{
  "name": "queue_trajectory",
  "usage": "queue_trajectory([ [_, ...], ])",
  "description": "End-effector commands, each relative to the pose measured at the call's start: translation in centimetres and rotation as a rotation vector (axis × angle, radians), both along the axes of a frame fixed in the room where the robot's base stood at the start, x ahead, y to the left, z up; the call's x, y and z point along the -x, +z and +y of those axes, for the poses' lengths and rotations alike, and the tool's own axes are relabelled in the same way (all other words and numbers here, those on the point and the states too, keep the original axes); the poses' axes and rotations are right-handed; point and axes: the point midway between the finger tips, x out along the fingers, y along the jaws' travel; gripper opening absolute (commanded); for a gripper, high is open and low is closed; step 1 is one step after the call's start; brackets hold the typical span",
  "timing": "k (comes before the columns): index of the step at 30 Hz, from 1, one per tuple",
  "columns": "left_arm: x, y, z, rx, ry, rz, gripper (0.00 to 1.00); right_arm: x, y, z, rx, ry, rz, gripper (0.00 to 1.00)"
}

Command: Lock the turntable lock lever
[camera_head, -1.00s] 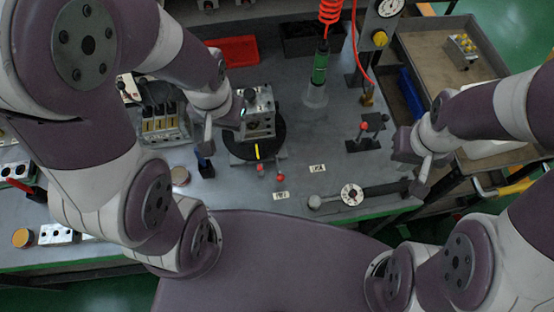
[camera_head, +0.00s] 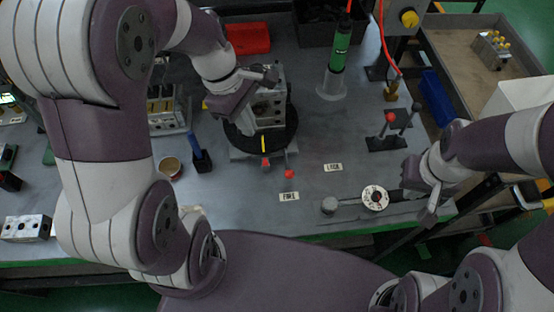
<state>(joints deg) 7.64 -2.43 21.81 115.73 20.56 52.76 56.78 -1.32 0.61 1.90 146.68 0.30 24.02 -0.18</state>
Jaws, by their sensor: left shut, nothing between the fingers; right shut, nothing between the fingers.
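The round black turntable (camera_head: 286,136) has a yellow mark and carries a grey metal valve block (camera_head: 268,112). The lock lever's red knob (camera_head: 289,174) is in front of the turntable, just above the "FREE" label (camera_head: 289,196). The "LOCK" label (camera_head: 333,167) lies to the right of the knob. A second small red part (camera_head: 265,162) shows at the turntable's front edge. My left gripper (camera_head: 268,76) is shut and empty over the upper left of the valve block; whether it touches cannot be told. My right gripper (camera_head: 431,214) is shut and empty at the bench's right front edge.
A blue-handled tool (camera_head: 201,157) and a round tin (camera_head: 170,168) stand left of the turntable. A red-knobbed stand (camera_head: 389,130) and a green hanging screwdriver (camera_head: 341,46) are to the right. A bar with a white dial (camera_head: 375,198) lies near the front edge.

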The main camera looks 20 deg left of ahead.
Motion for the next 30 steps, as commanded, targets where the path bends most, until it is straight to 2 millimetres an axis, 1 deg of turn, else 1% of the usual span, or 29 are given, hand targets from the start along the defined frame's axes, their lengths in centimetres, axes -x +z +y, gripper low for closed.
queue_trajectory([
  [4, 0.0, -0.4, -0.1, 0.0, -0.002, 0.0, 0.0, 0.0, -0.1, 0.0, 0.0, 0.0, 0.0, 0.0],
  [7, 0.2, -1.7, -0.5, -0.001, -0.004, 0.003, 0.0, 0.0, -0.4, 0.0, 0.0, 0.0, 0.0, 0.0],
  [19, 0.7, -9.9, -2.9, -0.002, -0.004, 0.003, 0.0, 0.0, -2.1, 0.0, 0.0, 0.0, 0.0, 0.0],
  [24, 1.2, -10.1, -5.4, -0.002, -0.008, -0.001, 0.0, 0.0, -1.8, 0.0, 0.0, 0.0, 0.0, 0.0],
  [27, 1.4, -10.3, -6.3, -0.002, -0.005, -0.001, 0.0, 0.0, -1.8, 0.0, 0.0, 0.0, 0.0, 0.0],
  [30, 1.5, -10.4, -6.7, -0.002, -0.005, -0.001, 0.0, 0.0, -1.8, 0.0, 0.0, 0.0, 0.0, 0.0],
])
